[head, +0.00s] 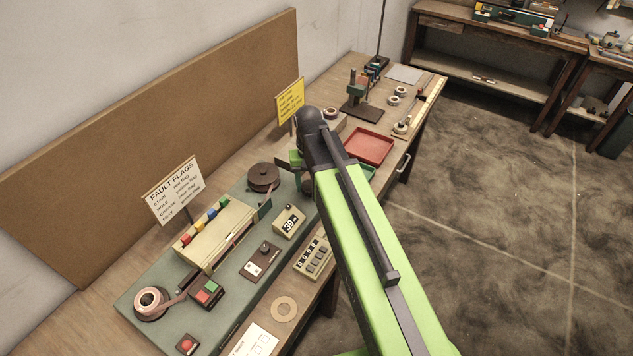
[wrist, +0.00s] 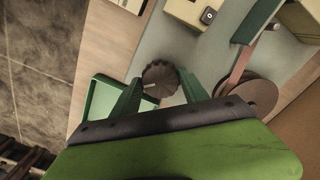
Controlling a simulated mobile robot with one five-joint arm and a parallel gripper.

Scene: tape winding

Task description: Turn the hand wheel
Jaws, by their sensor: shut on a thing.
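The hand wheel (wrist: 160,77) is a small dark disc with a notched rim and a pale mark on its face. It shows in the wrist view, at the edge of the grey-green machine base. My gripper (wrist: 160,88) has one green finger on each side of the wheel and is shut on its rim. In the head view my arm hides most of the gripper and the wheel. A dark brown reel (head: 263,178) stands on the machine beside the gripper; it also shows in the wrist view (wrist: 255,95), with tape running to it.
A green tray (wrist: 98,112) lies close beside the wheel. A red tray (head: 368,146) and a press stand (head: 361,108) are farther along the bench.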

